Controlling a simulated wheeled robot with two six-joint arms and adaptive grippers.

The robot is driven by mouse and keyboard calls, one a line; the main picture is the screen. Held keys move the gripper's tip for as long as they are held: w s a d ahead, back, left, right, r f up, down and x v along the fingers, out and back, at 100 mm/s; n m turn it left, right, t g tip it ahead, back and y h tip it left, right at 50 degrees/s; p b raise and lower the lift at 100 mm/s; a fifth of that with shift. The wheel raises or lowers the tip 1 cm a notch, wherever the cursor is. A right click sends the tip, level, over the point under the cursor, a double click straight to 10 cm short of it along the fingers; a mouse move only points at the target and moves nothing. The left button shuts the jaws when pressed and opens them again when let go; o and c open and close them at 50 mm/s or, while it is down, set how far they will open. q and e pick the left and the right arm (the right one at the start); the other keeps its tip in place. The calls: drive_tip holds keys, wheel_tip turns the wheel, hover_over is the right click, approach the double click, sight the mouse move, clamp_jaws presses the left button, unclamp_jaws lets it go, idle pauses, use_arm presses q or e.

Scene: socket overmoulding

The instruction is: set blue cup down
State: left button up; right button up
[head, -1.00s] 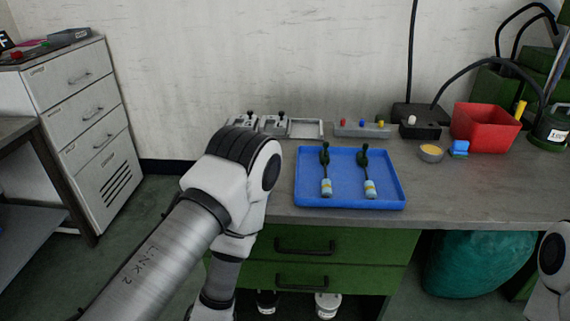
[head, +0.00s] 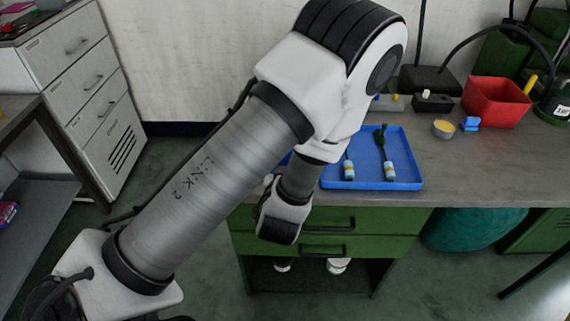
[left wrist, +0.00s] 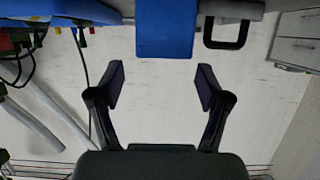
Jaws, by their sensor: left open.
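In the left wrist view, a blue straight-sided block shape (left wrist: 167,32), which may be the blue cup, shows at top centre. My left gripper (left wrist: 160,82) is open, its two fingers spread wide below that shape in the picture. The blue shape is clear of both fingertips, with a gap showing between. In the head view my left forearm covers the left part of the bench, so the left gripper and the blue shape are hidden there. My right gripper is out of view.
A blue tray (head: 408,173) holds blue-and-white socket parts with green cables. Right of it stand a small yellow-filled bowl (head: 444,128), a small blue item (head: 470,124) and a red bin (head: 497,99). A grey part with a black handle (left wrist: 226,38) is beside the blue shape.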

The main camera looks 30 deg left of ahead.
use_arm(q)
drive_tip(key=p+x, duration=0.1)
drive_tip(key=x, duration=0.5)
drive_tip(key=shift+s+a, duration=0.1)
drive_tip(key=shift+a, duration=0.1)
drive_tip(key=c, duration=0.9)
drive_tip(key=shift+o, duration=0.2)
